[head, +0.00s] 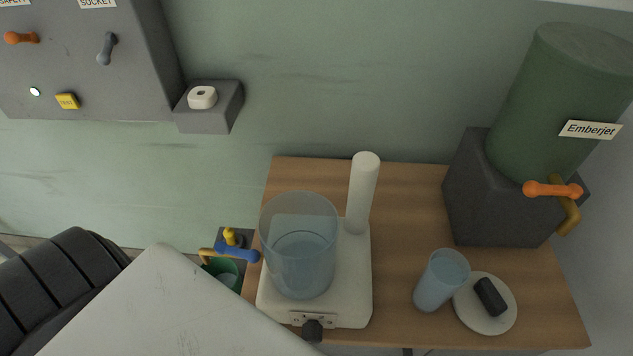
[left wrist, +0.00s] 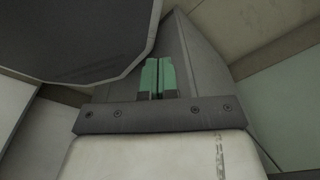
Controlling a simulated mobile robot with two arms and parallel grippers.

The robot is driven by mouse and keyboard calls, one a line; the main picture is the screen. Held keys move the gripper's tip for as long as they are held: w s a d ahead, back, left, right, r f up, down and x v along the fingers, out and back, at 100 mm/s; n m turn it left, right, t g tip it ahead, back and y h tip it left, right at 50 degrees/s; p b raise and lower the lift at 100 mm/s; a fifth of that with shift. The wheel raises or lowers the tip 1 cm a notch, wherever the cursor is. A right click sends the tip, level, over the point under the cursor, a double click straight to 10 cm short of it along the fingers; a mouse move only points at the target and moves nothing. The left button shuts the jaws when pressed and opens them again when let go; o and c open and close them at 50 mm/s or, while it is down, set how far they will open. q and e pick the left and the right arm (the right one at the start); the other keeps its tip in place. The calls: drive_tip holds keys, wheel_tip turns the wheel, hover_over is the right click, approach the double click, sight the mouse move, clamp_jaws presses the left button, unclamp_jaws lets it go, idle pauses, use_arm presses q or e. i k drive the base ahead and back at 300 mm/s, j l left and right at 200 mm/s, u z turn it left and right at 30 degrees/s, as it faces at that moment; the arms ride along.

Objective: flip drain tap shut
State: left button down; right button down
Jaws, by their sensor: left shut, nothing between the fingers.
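A brass tap with a blue lever (head: 237,254) sits left of the wooden table, low down, with a yellow knob (head: 229,236) behind it and a green bucket (head: 222,272) below it. The lever lies roughly sideways in the picture. A second brass tap with an orange lever (head: 552,190) is on the dark block under the green "Emberjet" tank. My left gripper (left wrist: 158,78) shows green fingertips held together, with nothing between them. It is hidden in the head view. My right gripper is in neither view.
The wooden table (head: 412,205) carries a white stand (head: 355,270) with a clear water vessel (head: 300,240), a blue cup (head: 441,280) and a plate (head: 470,318) with a dark block. A grey wall panel (head: 80,85) hangs upper left. A dark rounded shape (left wrist: 75,35) is near the left fingers.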

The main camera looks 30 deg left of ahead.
sight(252, 256)
drive_tip(key=k+j+z, duration=0.2)
drive_tip(key=k+j, duration=0.85)
drive_tip(key=k, duration=0.05)
